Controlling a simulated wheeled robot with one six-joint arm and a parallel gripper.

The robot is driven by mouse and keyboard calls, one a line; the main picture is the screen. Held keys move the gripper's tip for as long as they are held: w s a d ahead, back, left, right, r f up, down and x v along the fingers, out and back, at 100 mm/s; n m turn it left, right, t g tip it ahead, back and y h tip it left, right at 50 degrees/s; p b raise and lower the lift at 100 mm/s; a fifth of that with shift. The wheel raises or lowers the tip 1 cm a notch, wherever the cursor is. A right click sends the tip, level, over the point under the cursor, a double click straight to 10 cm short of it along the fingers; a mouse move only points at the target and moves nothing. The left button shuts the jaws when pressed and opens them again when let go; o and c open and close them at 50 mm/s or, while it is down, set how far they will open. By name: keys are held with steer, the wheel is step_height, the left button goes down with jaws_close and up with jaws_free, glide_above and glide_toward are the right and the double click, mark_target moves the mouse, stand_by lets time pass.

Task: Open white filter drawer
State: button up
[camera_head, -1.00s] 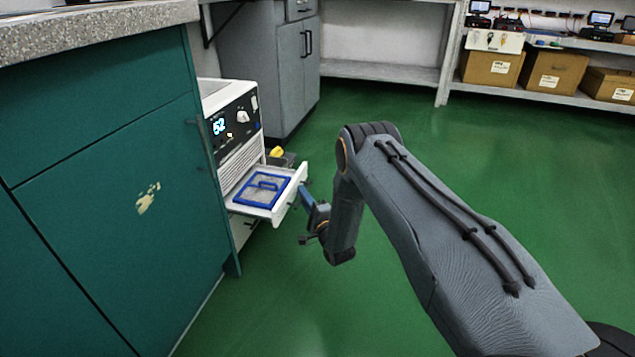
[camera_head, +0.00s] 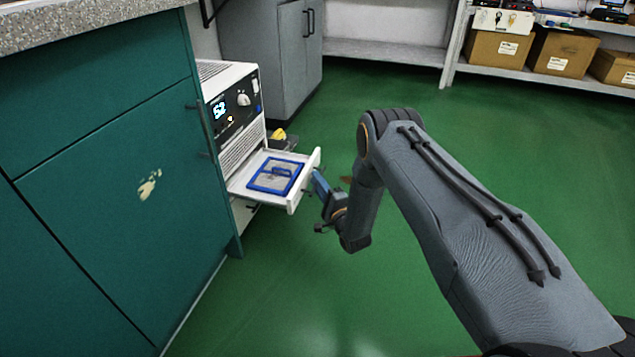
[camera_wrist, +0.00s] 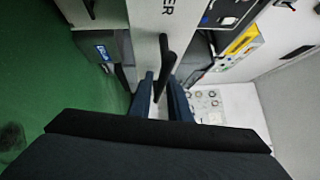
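The white filter drawer (camera_head: 292,202) stands pulled out of the white machine (camera_head: 232,76), low beside the green cabinet. A blue-framed filter with a handle (camera_head: 275,176) lies in it. My gripper (camera_head: 317,180) is at the drawer's outer front face. In the wrist view the white front panel (camera_wrist: 146,22) shows the letters "ER". Its dark handle (camera_wrist: 164,58) lies between the two blue fingers of my gripper (camera_wrist: 161,82), which are closed about it. The contact itself is partly hidden by the fingers.
The green cabinet (camera_head: 110,170) with a stone top (camera_head: 80,22) stands close on the left. A yellow item (camera_head: 279,134) lies behind the drawer. A grey cabinet (camera_head: 270,50) and a shelf with boxes (camera_head: 495,52) stand farther back.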

steer(key=p+v, duration=0.2)
steer(key=v, duration=0.6)
steer(key=shift+p, duration=0.4)
steer(key=shift+w+r, duration=0.1)
steer(key=shift+w, duration=0.05)
